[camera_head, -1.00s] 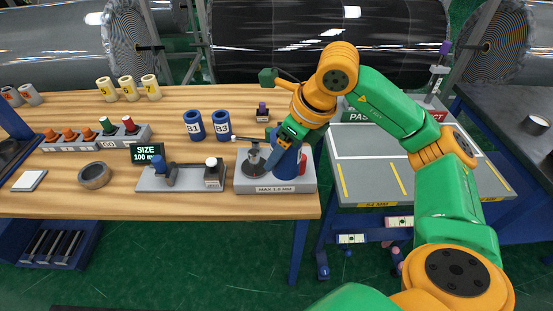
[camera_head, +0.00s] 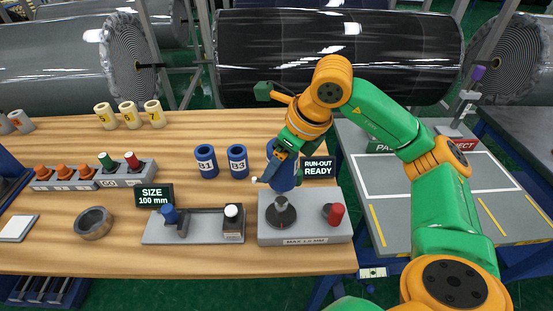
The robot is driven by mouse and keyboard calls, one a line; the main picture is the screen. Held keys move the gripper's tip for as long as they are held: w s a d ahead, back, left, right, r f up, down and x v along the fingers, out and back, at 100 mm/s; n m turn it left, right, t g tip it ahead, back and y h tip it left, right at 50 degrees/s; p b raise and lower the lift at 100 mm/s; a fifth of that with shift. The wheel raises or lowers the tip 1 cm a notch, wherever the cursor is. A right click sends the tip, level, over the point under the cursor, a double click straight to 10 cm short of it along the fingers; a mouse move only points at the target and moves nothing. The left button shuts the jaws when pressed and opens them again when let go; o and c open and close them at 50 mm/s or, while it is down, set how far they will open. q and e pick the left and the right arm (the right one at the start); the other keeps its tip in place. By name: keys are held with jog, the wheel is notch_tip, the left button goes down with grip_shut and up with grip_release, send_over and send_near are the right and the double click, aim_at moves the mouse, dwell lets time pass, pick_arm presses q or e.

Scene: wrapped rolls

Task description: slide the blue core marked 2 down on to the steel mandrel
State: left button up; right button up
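A blue core (camera_head: 287,178) is at my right gripper (camera_head: 272,172), whose fingers cover its near left side. Its number is hidden. The core appears raised over the back of the grey run-out fixture (camera_head: 306,230), in line with the short steel mandrel (camera_head: 281,202) on its dark round base. A gap shows between the core's lower end and the mandrel's base; its exact height is unclear. The core looks roughly upright. The gripper appears shut on the core, though the fingertips are partly hidden. My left gripper is not in view.
A red knob (camera_head: 336,215) stands at the fixture's right, with a RUN-OUT READY sign (camera_head: 318,168) behind. Blue cores B1 (camera_head: 206,162) and B3 (camera_head: 238,162) stand to the left. A size gauge (camera_head: 195,227) lies left of the fixture.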

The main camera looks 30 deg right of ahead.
jog(key=b, duration=0.6)
send_over(279, 199)
notch_tip(279, 199, down, 6)
jog(key=shift+w+f, duration=0.1)
jog(key=shift+w, duration=0.05)
jog(key=shift+w+f, duration=0.1)
jog(key=shift+f+b, duration=3.25)
jog(key=shift+b, duration=0.05)
dwell(0.9)
dwell(0.4)
jog(key=o, duration=1.5)
jog(key=v, duration=0.7)
jog(key=shift+s, duration=0.2)
jog(key=shift+r+p, duration=0.1)
jog(key=shift+p, duration=0.2)
